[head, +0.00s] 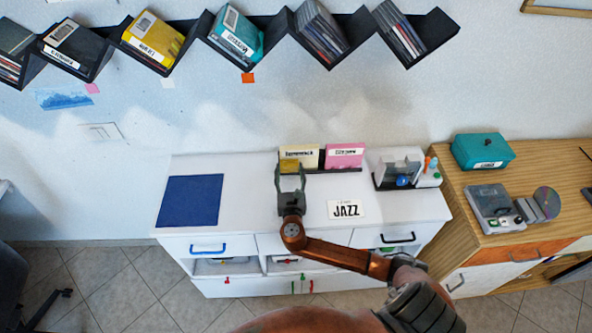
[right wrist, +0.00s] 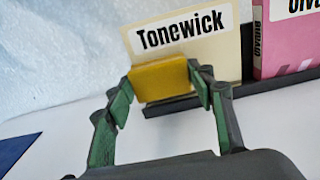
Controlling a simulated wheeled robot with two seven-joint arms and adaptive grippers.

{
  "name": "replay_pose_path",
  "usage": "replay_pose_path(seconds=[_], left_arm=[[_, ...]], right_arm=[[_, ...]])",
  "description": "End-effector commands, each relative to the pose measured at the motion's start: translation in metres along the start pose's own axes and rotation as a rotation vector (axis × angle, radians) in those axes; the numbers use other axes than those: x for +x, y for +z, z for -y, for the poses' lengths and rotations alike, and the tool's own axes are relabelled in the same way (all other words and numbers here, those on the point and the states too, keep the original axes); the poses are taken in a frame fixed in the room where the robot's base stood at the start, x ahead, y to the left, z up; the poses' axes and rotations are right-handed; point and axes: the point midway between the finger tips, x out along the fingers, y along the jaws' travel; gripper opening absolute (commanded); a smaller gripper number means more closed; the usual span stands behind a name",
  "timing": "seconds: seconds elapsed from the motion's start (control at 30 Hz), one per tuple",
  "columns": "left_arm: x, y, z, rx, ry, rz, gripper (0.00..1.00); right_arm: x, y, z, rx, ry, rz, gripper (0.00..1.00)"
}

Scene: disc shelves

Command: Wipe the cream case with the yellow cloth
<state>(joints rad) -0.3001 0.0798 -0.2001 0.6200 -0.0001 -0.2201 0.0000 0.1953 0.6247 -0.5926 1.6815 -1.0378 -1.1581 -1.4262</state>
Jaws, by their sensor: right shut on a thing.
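The cream case (head: 311,164) stands upright at the back of the white cabinet, its label reading "Tonewick" in the right wrist view (right wrist: 218,55). My right gripper (head: 289,170) is shut on the yellow cloth (right wrist: 162,82), which looks like a small folded pad between the green-lined fingertips. The cloth is right in front of the cream case's lower left face and hides part of it below the label. I cannot tell whether it touches the case. My left gripper is not in view.
A pink case (head: 345,161) stands just right of the cream case, in the same black rack (right wrist: 247,90). A JAZZ card (head: 346,209) and a blue mat (head: 191,200) lie on the white cabinet top (head: 250,190). A black tray (head: 405,184) with small items is at right. Shelves of discs (head: 290,20) hang above.

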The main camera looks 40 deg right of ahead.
Motion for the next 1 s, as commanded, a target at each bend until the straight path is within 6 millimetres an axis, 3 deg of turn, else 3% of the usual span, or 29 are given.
replay_pose_path(seconds=[0.1, 0.47, 1.0], left_arm=[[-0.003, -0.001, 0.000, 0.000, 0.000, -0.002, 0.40], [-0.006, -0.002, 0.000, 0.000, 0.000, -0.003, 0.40], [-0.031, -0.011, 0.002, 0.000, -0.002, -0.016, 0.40]], right_arm=[[0.001, 0.002, -0.008, 0.002, 0.002, 0.001, 0.31], [-0.004, 0.001, -0.008, 0.000, 0.001, -0.001, 0.30], [-0.054, 0.001, -0.007, 0.000, -0.001, -0.001, 0.30]])
